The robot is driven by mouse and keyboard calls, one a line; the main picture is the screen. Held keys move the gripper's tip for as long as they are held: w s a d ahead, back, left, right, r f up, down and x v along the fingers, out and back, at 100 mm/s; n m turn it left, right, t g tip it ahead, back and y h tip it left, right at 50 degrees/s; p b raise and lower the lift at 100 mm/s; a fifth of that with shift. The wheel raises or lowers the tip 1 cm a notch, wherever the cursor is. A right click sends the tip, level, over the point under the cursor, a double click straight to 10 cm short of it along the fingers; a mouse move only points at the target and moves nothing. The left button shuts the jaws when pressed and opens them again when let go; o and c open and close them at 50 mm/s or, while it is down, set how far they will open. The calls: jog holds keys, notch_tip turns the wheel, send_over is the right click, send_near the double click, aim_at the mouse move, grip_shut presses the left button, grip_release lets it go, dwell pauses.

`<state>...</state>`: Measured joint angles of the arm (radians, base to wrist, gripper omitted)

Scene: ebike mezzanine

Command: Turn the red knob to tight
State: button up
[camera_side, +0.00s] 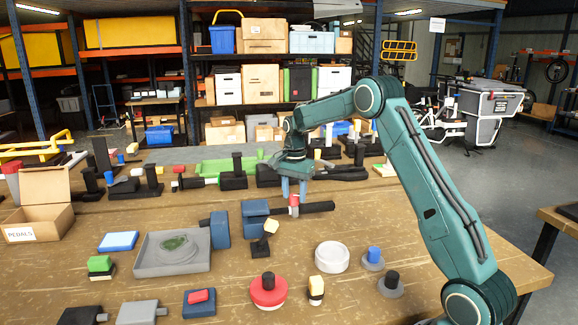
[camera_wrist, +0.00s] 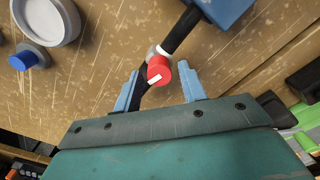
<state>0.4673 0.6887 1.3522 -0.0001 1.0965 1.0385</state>
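The red knob (camera_side: 294,203) sits on a black rod (camera_side: 318,207) that sticks out from a blue block (camera_side: 254,219). In the wrist view the knob (camera_wrist: 158,69) is a short red cylinder with a white stripe. The black rod (camera_wrist: 180,32) and the blue block (camera_wrist: 225,8) also show there. My gripper (camera_side: 294,188) is above the knob and points down. In the wrist view its two pale blue fingers (camera_wrist: 158,73) are apart, one on each side of the knob, with a visible gap on both sides. No label for tight is readable.
A grey tray (camera_side: 150,268) and a second blue block (camera_side: 220,229) stand left of the rod. A white round dish (camera_side: 332,257) and a red round part (camera_side: 268,291) lie nearer the front. Black fixtures and a green tray (camera_side: 212,167) line the back.

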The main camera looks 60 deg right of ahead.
aim_at(294, 197)
jog(key=shift+o, duration=0.3)
notch_tip(294, 197, up, 14)
jog(key=shift+f, duration=0.15)
dwell(0.6)
dwell(0.3)
jog(key=s+a+r+n+t, duration=0.1)
jog(key=s+a+r+n, duration=0.3)
jog(key=s+a, duration=0.3)
jog(key=s+a+r+n+t, duration=0.2)
jog(key=s+a+r+n, duration=0.3)
jog(key=a, duration=0.4)
jog(key=s+a+f+n+t, duration=0.1)
jog(key=s+a+f+n, duration=0.3)
jog(key=s, duration=0.5)
jog(key=s+a+f+n+t, duration=0.1)
jog(key=s+a+f+n, duration=0.3)
jog(key=s, duration=0.6)
jog(key=shift+a+f+t, duration=0.3)
jog(key=shift+a+f, duration=0.05)
jog(key=shift+f, duration=0.2)
